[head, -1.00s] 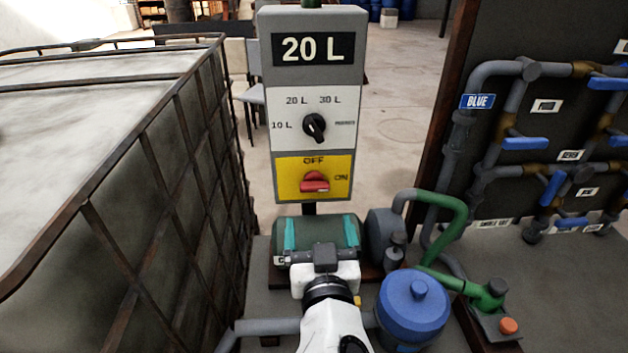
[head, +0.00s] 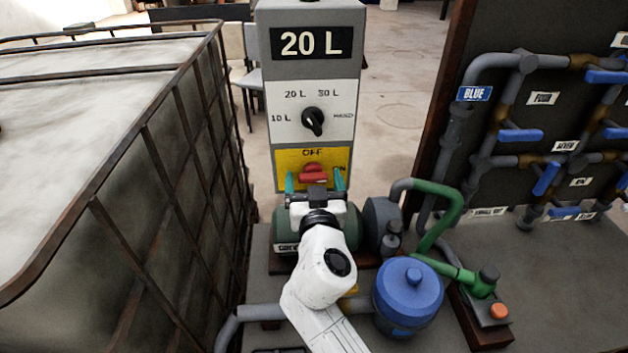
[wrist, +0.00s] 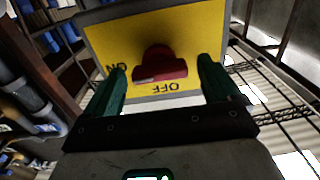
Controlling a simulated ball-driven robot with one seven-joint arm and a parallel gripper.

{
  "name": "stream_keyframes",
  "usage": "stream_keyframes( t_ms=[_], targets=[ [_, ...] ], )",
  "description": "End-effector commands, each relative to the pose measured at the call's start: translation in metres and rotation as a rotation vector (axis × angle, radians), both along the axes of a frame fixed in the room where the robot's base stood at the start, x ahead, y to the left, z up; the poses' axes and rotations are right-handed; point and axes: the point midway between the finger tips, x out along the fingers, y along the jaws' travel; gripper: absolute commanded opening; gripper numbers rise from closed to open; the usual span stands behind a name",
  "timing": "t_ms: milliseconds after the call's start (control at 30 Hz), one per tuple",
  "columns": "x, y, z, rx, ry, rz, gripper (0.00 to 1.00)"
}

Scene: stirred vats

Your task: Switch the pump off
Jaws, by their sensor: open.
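The pump's red rotary switch (head: 313,172) sits on the yellow panel (head: 287,158) at the bottom of the grey control post. OFF is printed above it and ON to its right. Its grip bar lies roughly level, toward ON. My gripper (head: 315,181) is open, its two teal fingers just below and to either side of the switch. In the wrist view the panel appears upside down, with the red switch (wrist: 160,66) between and beyond the open fingertips (wrist: 162,68). I see no contact. The green pump motor (head: 352,228) stands behind my wrist, partly hidden.
Above the switch are a black selector dial (head: 313,121) and a 20 L display (head: 311,43). A caged white tank (head: 110,80) stands close on the left. A blue canister (head: 408,290), green pipe (head: 440,190) and valve board (head: 500,200) are on the right.

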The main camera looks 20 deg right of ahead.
Motion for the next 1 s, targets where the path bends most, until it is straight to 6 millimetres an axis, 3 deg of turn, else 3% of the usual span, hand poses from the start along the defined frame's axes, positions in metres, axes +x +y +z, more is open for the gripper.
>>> stream_keyframes(
  t_ms=[100,667,1000],
  targets=[
    [-0.0001,-0.0001,0.0001,0.000,0.000,0.000,0.87],
    [-0.0004,0.0001,0.0002,0.000,0.000,0.000,0.34],
    [-0.0003,0.0006,-0.0002,-0.048,0.014,0.001,0.33]
  ],
)
